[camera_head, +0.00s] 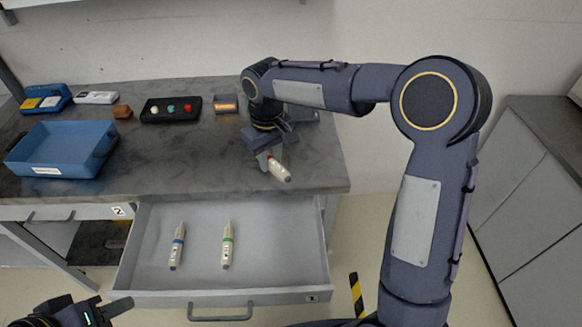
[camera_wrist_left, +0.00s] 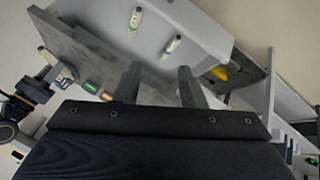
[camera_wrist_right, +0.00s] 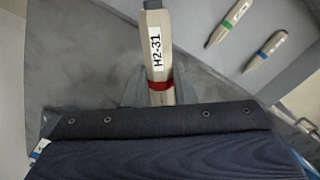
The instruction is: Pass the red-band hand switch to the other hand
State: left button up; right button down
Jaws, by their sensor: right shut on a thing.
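The red-band hand switch (camera_head: 280,171) is a pale stick held over the front of the grey tabletop. My right gripper (camera_head: 266,156) is shut on it. In the right wrist view the switch (camera_wrist_right: 156,30) sticks out past the fingers, with a label reading "H2-31" and the red band close to the jaws. My left gripper (camera_head: 122,306) is low at the left front, apart from the switch. In the left wrist view its two fingers (camera_wrist_left: 158,84) stand apart with nothing between them.
An open drawer (camera_head: 300,240) holds a blue-band switch (camera_head: 177,247) and a green-band switch (camera_head: 226,246). A blue tray (camera_head: 25,160) stands on the table's left. A black button box (camera_head: 150,117) and small items line the back. The table's middle is clear.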

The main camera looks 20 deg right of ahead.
pick_arm(q)
jog(key=shift+o, duration=1.5)
jog(key=shift+w+r, duration=0.1)
jog(key=shift+w, duration=0.1)
notch_tip(320, 180, up, 8)
jog(key=m+t, duration=0.3)
jog(key=m, duration=2.5)
send_over(270, 162)
jog(key=s+a, duration=0.8)
jog(key=x, duration=1.1)
jog(key=shift+w+r, duration=0.2)
jog(key=shift+r, duration=0.05)
pick_arm(e)
jog(key=w+a+r+n, duration=0.2)
jog(key=a+r+n, duration=0.1)
jog(key=a+r, duration=0.2)
jog(key=shift+w+a+r+n, duration=0.15)
jog(key=shift+w+a+n, duration=0.2)
jog(key=shift+a, duration=0.2)
pick_arm(q)
jog(key=shift+d, duration=0.1)
